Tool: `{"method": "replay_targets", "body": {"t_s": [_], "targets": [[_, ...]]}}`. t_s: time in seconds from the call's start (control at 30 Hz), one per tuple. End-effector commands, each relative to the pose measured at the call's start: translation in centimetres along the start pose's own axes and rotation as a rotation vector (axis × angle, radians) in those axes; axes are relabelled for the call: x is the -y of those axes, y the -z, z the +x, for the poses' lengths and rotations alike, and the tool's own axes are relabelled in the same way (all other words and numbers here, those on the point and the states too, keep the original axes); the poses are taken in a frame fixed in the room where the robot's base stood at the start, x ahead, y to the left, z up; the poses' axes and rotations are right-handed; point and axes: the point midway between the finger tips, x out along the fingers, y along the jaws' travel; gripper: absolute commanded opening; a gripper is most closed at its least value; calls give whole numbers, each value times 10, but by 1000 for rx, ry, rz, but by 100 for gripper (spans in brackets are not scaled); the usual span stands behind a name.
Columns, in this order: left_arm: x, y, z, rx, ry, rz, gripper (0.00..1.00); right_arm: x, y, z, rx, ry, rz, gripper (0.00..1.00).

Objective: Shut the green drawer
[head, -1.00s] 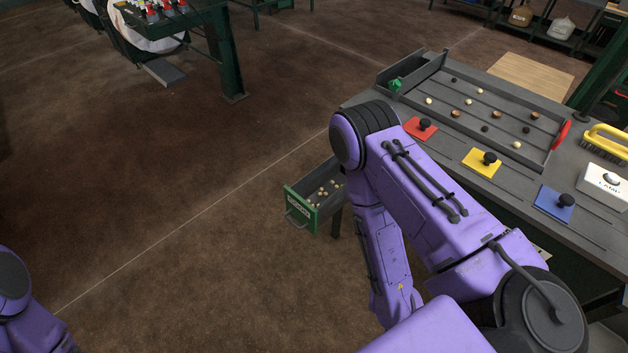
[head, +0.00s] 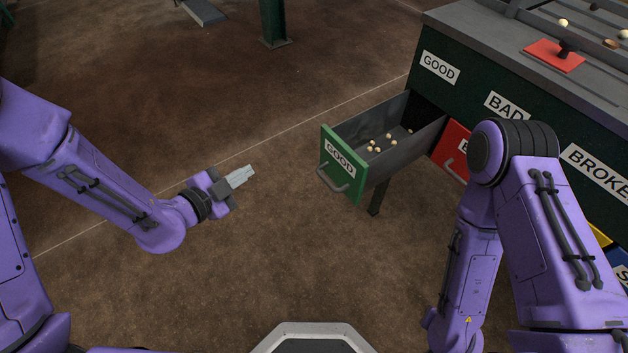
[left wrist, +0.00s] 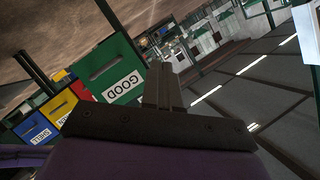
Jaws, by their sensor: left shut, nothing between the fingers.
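The green drawer (head: 343,166), labelled GOOD, stands pulled out from the dark green bench in the head view. Several small pale round pieces lie inside it. Its grey handle (head: 331,180) is on the front panel. My left gripper (head: 243,176) is shut and empty, to the left of the drawer front and apart from it, with its fingers pointing towards it. In the left wrist view the green front (left wrist: 112,72) shows beyond the shut fingers (left wrist: 163,86). My right arm is in the head view, but its gripper is not.
A red drawer (head: 452,150) sits right of the green one, partly hidden by my right arm. Open floor (head: 265,110) lies left of the drawer.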

Motion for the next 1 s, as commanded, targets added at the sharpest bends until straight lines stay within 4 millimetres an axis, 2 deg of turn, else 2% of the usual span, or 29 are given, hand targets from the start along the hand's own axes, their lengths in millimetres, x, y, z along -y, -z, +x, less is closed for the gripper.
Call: {"method": "replay_targets", "body": {"t_s": [0.03, 0.1, 0.2, 0.3, 0.47, 1.0], "targets": [[-15, -9, 16, -102, 26, 168, 0, 5, -21, 51, 0, 0, 0, 43], [-14, 6, 20, -225, 56, 395, 0, 7, -31, 75, 0, 0, 0, 43], [-14, 24, 18, -348, 103, 640, 0, 9, -40, 97, 0, 0, 0, 43], [-13, 36, 14, -414, 135, 779, 0, 10, -43, 105, 0, 0, 0, 43], [-11, 48, 20, -439, 143, 836, 0, 10, -43, 104, -1, 0, 0, 43], [-17, 94, 118, -436, 141, 828, 0, 10, -47, 114, 0, 0, 0, 43]]}}
